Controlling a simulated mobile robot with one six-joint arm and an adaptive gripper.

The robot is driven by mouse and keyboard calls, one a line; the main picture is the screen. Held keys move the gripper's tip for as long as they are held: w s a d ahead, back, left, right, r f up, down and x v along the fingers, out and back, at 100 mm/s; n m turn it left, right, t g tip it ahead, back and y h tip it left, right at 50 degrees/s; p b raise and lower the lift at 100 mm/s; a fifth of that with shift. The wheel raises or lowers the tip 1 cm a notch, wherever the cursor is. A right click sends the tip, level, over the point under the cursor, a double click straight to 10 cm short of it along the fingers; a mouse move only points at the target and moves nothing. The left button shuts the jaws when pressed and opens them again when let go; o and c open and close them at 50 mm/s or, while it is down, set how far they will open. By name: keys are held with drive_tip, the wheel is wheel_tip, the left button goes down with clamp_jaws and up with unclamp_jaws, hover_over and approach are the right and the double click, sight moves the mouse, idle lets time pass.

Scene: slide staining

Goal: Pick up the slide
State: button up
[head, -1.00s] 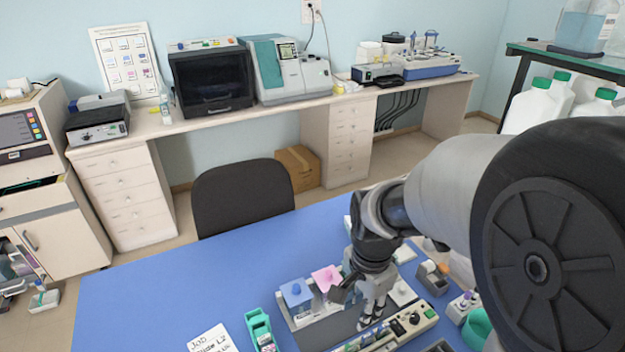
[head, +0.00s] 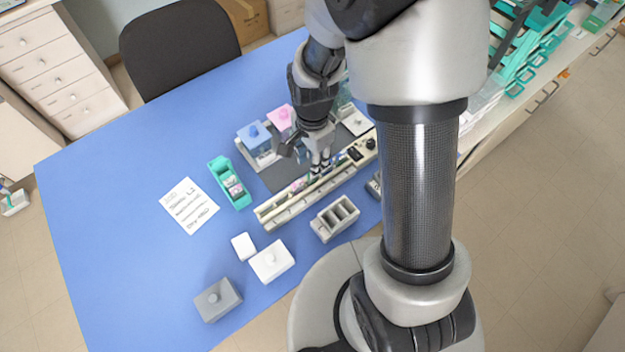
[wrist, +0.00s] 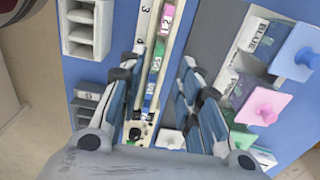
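Several slides with coloured label ends stand in a row in a long cream rail (head: 272,208). In the wrist view the rail (wrist: 143,30) holds a pink-labelled slide (wrist: 167,18) marked "L2", a green-labelled slide (wrist: 158,55), and further green and blue labels nearer my gripper. My gripper (head: 319,164) is above the rail, pointing down. In the wrist view my gripper (wrist: 161,80) is open, with one finger on each side of the rail and nothing visibly held. The slide labels are too small to read in the head view.
Staining jars with a blue lid (head: 254,134) and a pink lid (head: 280,118) stand behind the rail. A teal slide box (head: 222,166), a paper note (head: 190,205), a grey slotted rack (head: 335,218) and a white lidded box (head: 271,262) surround it. The left of the table is clear.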

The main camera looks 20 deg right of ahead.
sight(313, 180)
drive_tip(key=f, duration=0.2)
drive_tip(key=f+b, duration=0.1)
drive_tip(key=f, duration=0.2)
drive_tip(key=shift+s+f+b, duration=0.2)
drive_tip(key=shift+f+b, duration=0.1)
clamp_jaws()
idle(0.3)
